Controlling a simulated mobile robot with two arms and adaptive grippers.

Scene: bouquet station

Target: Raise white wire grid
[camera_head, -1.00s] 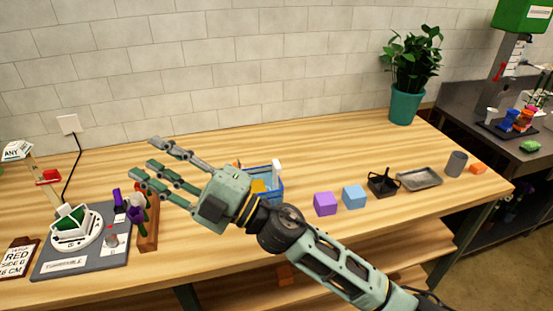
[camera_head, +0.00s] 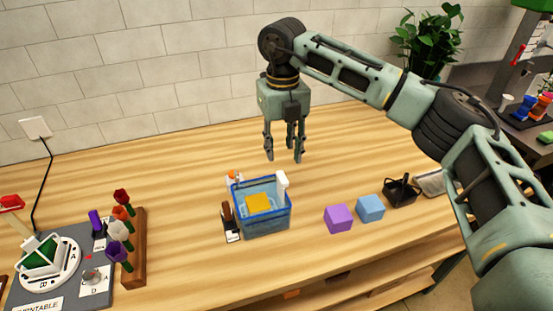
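I cannot make out a white wire grid in this view. A green block with white edges (camera_head: 42,258) sits on the white round turntable (camera_head: 72,262) at the lower left; whether its white edges are wire cannot be told. My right gripper (camera_head: 283,155) points down, with its fingers apart and nothing between them. It hangs above the table, just above and behind the blue bin (camera_head: 264,227), far to the right of the turntable. My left gripper is not in view.
The bin holds a yellow sponge (camera_head: 258,202) and a white bottle (camera_head: 282,186). A wooden rack (camera_head: 139,245) with several flowers stands right of the turntable. Purple (camera_head: 338,218) and blue (camera_head: 370,208) cubes are right of the bin.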

